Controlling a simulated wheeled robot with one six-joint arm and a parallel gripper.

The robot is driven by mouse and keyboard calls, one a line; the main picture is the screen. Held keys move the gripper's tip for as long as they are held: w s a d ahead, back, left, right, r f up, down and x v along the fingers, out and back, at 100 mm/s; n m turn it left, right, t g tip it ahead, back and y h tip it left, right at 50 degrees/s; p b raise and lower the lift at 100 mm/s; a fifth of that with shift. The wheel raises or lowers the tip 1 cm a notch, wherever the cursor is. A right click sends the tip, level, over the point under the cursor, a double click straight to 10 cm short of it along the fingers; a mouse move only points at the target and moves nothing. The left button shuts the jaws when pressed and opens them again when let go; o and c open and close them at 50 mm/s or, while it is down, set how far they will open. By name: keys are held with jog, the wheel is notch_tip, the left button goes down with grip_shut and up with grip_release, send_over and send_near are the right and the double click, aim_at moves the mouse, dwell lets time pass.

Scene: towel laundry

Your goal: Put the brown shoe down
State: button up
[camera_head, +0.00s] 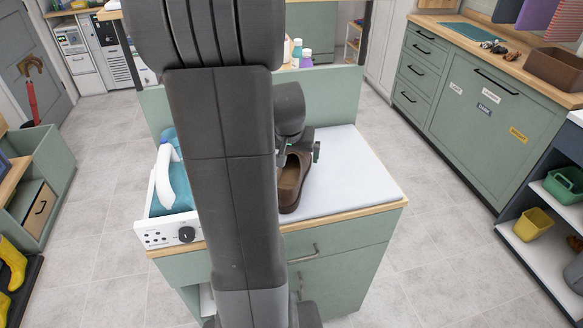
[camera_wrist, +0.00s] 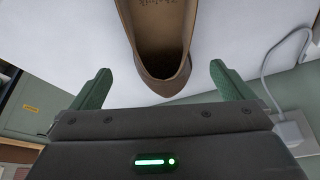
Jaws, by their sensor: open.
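The brown shoe (camera_head: 291,183) stands on the white worktop (camera_head: 350,170) of the green cabinet, just right of my arm in the head view. In the wrist view its heel and opening (camera_wrist: 160,60) lie between and beyond my gripper's fingers. My gripper (camera_wrist: 158,85) is open, with a clear gap between each green finger and the shoe. In the head view my gripper (camera_head: 300,153) is at the shoe's far end, and my arm hides part of the scene to its left.
Left of my arm, a white-fronted unit with a knob (camera_head: 187,234) holds a teal item (camera_head: 165,145). Small bottles (camera_head: 300,55) stand behind the green back panel. The worktop's right part is clear. A white cable (camera_wrist: 270,75) and plug show at right in the wrist view.

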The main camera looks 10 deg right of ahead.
aim_at(292, 163)
jog(key=shift+p+x, duration=0.4)
jog(key=shift+x, duration=3.15)
jog(key=shift+w+a, duration=0.1)
jog(key=shift+w, duration=0.05)
jog(key=shift+r, duration=0.15)
jog(key=c, duration=1.2)
